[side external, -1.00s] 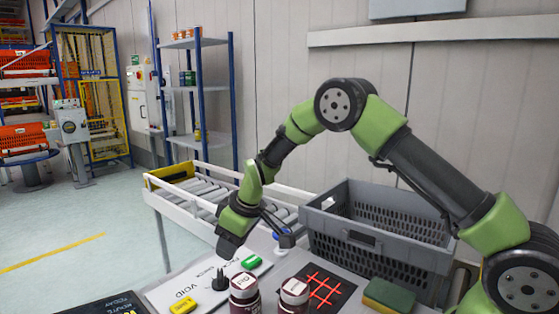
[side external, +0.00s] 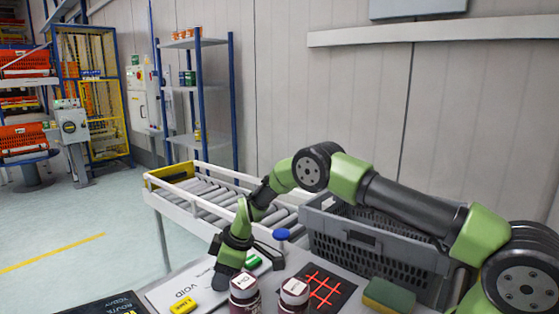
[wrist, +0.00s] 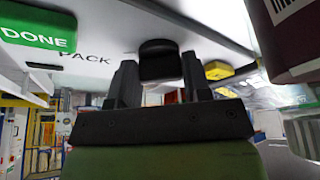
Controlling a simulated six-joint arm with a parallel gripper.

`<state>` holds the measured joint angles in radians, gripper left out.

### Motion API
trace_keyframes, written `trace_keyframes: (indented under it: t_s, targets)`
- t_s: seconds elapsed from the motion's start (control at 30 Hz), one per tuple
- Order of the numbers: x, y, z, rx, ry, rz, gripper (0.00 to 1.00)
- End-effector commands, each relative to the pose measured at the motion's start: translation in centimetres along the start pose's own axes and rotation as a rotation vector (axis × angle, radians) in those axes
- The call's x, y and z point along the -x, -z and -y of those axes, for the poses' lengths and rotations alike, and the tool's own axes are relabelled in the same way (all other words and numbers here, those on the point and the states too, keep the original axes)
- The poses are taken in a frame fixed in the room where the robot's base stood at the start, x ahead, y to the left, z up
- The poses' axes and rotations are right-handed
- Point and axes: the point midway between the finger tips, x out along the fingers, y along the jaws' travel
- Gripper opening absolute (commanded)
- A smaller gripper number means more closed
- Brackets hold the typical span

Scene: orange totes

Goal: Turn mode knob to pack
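The mode knob (wrist: 160,60) is black and shows in the wrist view between the tips of my two fingers. My gripper (wrist: 160,76) is open, with a gap visible on each side of the knob. The knob's pointing direction cannot be made out. The printed word PACK (wrist: 84,58) lies on the pale panel (wrist: 115,35) to the left of the knob. In the side view my gripper (side external: 222,281) points down over the panel (side external: 170,290) and hides the knob.
A green DONE block (wrist: 38,26) and a yellow VOID block (side external: 183,305) flank the knob. Two dark red jars with pale lids (side external: 244,292) (side external: 294,293) stand close to my gripper. A grey crate (side external: 375,262), sponge (side external: 388,296) and roller conveyor (side external: 205,190) are nearby.

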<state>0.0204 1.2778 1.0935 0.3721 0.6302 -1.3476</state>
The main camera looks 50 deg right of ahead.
Motion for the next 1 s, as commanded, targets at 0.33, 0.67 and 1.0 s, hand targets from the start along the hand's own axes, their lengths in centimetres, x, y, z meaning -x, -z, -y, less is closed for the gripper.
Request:
trace_keyframes:
  t_s: [0.33,0.67,1.0]
  targets:
    - [0.7,0.2,-0.4,0.290,0.117,-0.003,0.40]
    - [6.3,0.3,-1.1,0.287,0.113,-0.003,0.40]
    - [13.3,1.2,-0.7,0.207,0.086,-0.004,0.40]
